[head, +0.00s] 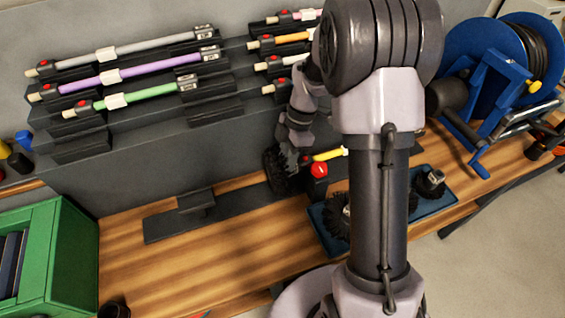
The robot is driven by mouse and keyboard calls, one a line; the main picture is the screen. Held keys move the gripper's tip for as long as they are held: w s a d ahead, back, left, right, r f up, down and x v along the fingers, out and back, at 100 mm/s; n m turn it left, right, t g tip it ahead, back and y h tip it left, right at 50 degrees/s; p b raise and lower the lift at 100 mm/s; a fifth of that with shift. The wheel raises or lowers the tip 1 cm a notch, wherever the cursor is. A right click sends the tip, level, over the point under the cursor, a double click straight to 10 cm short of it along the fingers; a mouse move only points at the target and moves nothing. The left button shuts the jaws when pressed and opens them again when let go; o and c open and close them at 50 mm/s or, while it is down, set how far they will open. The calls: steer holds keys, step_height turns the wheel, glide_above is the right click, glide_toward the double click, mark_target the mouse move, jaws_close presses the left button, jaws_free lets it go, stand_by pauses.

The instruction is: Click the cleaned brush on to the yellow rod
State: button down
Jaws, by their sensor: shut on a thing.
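My gripper (291,158) is at mid-picture, partly behind my own arm. It is shut on a round black brush (274,171), held upright just left of the yellow rod (328,155). The rod lies low over the bench, with a red button (319,169) on its near end; my arm hides its right part. I cannot tell whether brush and rod end touch. The dark base rail (163,228) with a holder block (196,200) runs along the bench under them.
Wall racks hold grey (140,46), purple (160,69) and green (150,93) rods. A blue reel (485,75) is at the right, a green box (75,250) at the left. The front left bench is mostly clear.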

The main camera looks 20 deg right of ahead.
steer(key=c, duration=1)
jaws_free()
steer(key=shift+a, duration=0.1)
steer(key=p+v, duration=0.8)
steer(key=v, duration=0.9)
steer(key=s+a+r+m+t+h+b, duration=0.1)
steer(key=s+a+r+m+t+b, duration=0.25)
steer(key=s+a+r+m, duration=0.65)
steer(key=s+a+m+t, duration=0.1)
steer(key=s+m, duration=0.2)
steer(key=m, duration=0.1)
steer(key=s+a+f+m+t, duration=0.1)
steer(key=s+m, duration=0.3)
steer(key=s+a+f+m+t+b, duration=0.1)
steer(key=s+m, duration=0.3)
steer(key=shift+a+f+t, duration=0.1)
steer(key=shift+f+t, duration=0.15)
steer(key=shift+t, duration=0.1)
